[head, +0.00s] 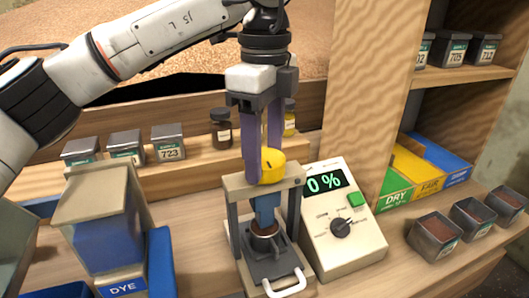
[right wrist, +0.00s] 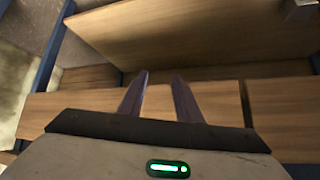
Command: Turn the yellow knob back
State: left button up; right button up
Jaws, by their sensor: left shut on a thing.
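The yellow knob (head: 271,165) sits on top of a small press with a grey frame (head: 236,182) in the middle of the head view. A blue plunger (head: 265,208) hangs below it over a small cup of dark material (head: 265,231). My left gripper (head: 263,165) comes down from above and is shut on the knob, its purple fingers hiding part of it. My right gripper (right wrist: 160,82) shows in the right wrist view with its two fingers apart and nothing between them. It is away from the press.
A meter (head: 342,220) reading 0 % stands right of the press. A blue DYE hopper (head: 105,230) stands left. Labelled tins (head: 168,143) and a brown jar (head: 221,128) line the back ledge. DRY and FAIR bins (head: 415,170) and several sample tins (head: 435,235) are at right.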

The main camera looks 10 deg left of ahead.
aim_at(264, 158)
pick_arm(q)
jog(key=shift+n, duration=0.3)
jog(key=o, duration=1.1)
jog(key=shift+c, duration=0.2)
jog(key=shift+r, duration=0.1)
notch_tip(264, 158, up, 10)
jog(key=p, duration=0.2)
